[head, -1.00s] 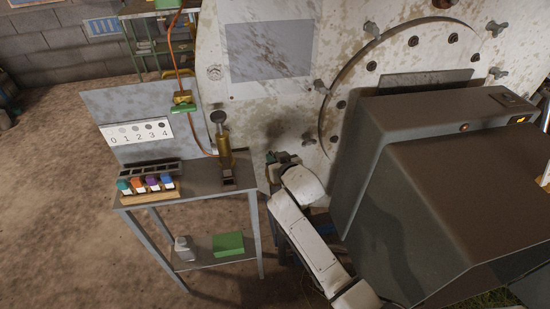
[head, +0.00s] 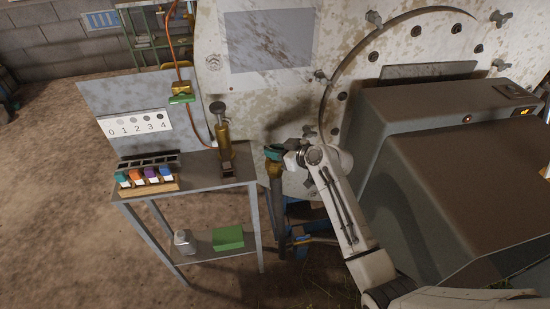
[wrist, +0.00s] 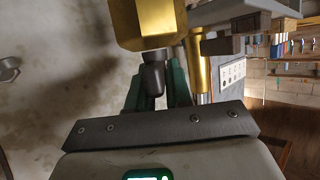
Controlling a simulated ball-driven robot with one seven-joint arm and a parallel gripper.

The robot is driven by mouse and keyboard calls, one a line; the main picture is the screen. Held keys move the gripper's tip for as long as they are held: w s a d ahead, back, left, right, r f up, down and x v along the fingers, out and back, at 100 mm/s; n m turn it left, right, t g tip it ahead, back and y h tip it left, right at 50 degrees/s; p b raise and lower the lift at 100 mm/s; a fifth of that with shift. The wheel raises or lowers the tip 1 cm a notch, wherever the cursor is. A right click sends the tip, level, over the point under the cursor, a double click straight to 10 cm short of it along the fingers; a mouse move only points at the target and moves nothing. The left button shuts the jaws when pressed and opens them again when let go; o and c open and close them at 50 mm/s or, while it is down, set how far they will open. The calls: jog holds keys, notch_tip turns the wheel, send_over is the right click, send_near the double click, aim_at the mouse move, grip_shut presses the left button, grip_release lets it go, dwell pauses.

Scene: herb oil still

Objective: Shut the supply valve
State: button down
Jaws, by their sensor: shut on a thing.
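In the wrist view, a brass block (wrist: 152,22) with a dark stem or knob (wrist: 153,78) fills the top middle; it looks like the supply valve, though no label shows. The green fingers of my gripper (wrist: 155,90) stand on both sides of the dark part and are shut on it. In the head view, my gripper (head: 272,153) is just right of the bench, by the white wall, above an upright dark pipe (head: 277,195). The valve is too small and covered there to tell how far it is turned.
The bench (head: 208,177) holds a brass cylinder (head: 224,142), several coloured bottles (head: 145,175) and a numbered shade card (head: 136,127). A green box (head: 229,238) sits on its lower shelf. A large grey cabinet (head: 440,160) stands close on the right. The floor at left is clear.

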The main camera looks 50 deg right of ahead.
jog(key=n+y+b, duration=0.1)
jog(key=y+b, duration=0.1)
jog(key=b, duration=0.1)
jog(key=n+g+y+b, duration=0.1)
jog(key=n+y+b, duration=0.1)
jog(key=b, duration=0.1)
jog(key=n+g+y+b, duration=0.1)
jog(key=n+y+b, duration=0.1)
jog(key=b, duration=0.1)
jog(key=shift+f, duration=0.35)
jog(key=n+g+y+b, duration=0.1)
jog(key=b, duration=0.1)
jog(key=n+g+y+b, duration=0.1)
jog(key=n+b, duration=0.1)
jog(key=n+g+y+b, duration=0.1)
jog(key=n+g+b, duration=0.1)
jog(key=shift+r+y, duration=0.25)
jog(key=shift+y, duration=0.05)
jog(key=c, duration=1.1)
grip_release()
jog(key=shift+r, duration=0.1)
